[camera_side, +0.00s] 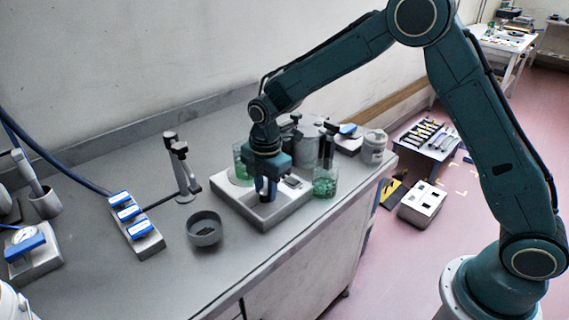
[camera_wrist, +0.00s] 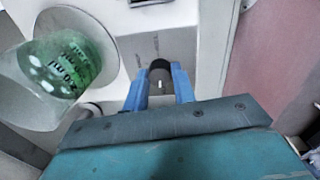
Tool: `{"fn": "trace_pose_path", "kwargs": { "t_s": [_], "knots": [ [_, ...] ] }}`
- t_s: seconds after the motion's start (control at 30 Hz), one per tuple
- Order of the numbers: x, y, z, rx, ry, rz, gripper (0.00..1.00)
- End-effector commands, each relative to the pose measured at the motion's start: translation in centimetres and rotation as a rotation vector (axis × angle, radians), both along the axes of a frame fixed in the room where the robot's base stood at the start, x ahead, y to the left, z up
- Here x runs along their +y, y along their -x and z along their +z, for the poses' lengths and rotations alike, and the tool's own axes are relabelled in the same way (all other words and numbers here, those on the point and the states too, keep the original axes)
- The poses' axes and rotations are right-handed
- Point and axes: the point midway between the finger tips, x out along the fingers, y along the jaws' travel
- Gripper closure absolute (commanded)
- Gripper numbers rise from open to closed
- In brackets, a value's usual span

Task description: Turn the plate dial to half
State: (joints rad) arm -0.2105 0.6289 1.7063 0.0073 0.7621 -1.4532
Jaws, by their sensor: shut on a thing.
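The hot plate (camera_side: 287,209) is a pale box on the bench with a white round top (camera_wrist: 112,20). A glass beaker with green contents (camera_side: 240,160) stands on that top; it is large at the left of the wrist view (camera_wrist: 66,66). My gripper (camera_side: 267,190) points down over the box's near part. In the wrist view its two blue fingers are shut on the dark plate dial (camera_wrist: 159,66), one on each side. A small white mark shows on the dial. Its setting is too small to read. The gripper hides the dial in the side view.
A second beaker with green contents (camera_side: 326,182) stands close on the right. A grey bowl (camera_side: 205,229) and a block with blue handles (camera_side: 136,229) are to the left. A pale jar (camera_side: 373,148) stands near the bench's right end. The bench front is fairly clear.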

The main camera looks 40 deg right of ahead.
Motion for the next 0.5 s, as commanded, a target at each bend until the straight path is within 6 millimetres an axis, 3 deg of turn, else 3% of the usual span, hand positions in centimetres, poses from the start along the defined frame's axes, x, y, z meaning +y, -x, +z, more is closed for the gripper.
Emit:
{"fn": "trace_pose_path", "kwargs": {
  "t_s": [0.5],
  "knots": [
    [0.05,0.06,0.1,-0.002,0.001,-0.428,0.97]
  ]
}}
